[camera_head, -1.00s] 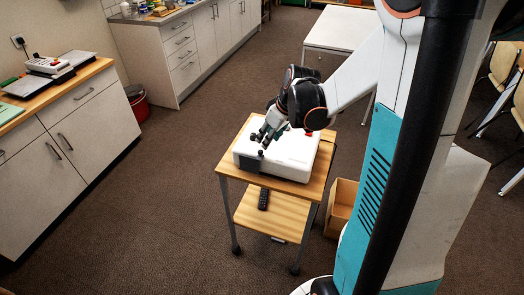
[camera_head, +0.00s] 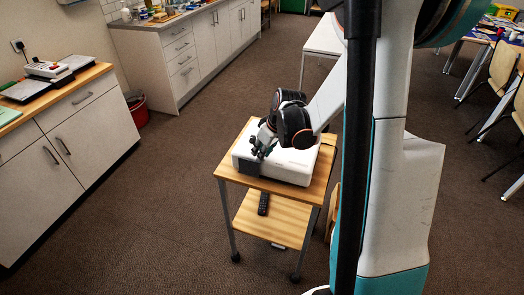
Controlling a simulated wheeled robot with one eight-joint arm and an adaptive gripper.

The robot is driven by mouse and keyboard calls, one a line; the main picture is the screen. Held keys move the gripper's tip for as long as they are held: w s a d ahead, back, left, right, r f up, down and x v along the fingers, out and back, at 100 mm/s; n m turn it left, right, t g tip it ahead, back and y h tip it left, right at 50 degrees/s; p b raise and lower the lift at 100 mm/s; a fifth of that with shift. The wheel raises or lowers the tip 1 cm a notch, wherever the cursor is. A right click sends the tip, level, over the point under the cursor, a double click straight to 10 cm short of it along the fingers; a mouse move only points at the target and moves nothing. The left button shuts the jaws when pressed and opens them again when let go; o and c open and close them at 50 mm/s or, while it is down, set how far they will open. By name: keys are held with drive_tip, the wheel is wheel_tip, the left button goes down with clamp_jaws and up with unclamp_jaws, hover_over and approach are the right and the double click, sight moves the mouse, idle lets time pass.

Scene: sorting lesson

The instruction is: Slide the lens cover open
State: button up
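A white projector (camera_head: 290,170) sits on top of a small wooden trolley (camera_head: 318,190). A dark lens cover (camera_head: 247,166) shows on its front face, at the left end. My gripper (camera_head: 262,152) points down at the projector's front top edge, right by the cover. Its fingertips overlap the place where the cover's small dark knob showed before, so the knob is hidden or merges with them. I cannot tell whether the fingers touch it or how far apart they are. My wrist hides part of the projector's top.
A black remote (camera_head: 263,203) lies on the trolley's lower shelf (camera_head: 285,225). A counter (camera_head: 75,130) stands at the left, with a red bin (camera_head: 137,108) beyond it. A white table (camera_head: 322,36) stands behind. The carpet left of the trolley is clear.

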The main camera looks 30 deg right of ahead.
clamp_jaws()
drive_tip(key=s+d, duration=0.1)
drive_tip(key=s, duration=0.1)
drive_tip(key=s+d, duration=0.3)
drive_tip(key=s, duration=0.1)
drive_tip(key=shift+s+d, duration=0.15)
drive_tip(key=shift+d, duration=0.25)
drive_tip(key=o, duration=0.7)
unclamp_jaws()
drive_tip(key=shift+r, duration=0.1)
drive_tip(key=v, duration=1.1)
drive_tip(key=shift+s+r, duration=0.25)
drive_tip(key=shift+r, duration=0.1)
drive_tip(key=shift+d, duration=0.1)
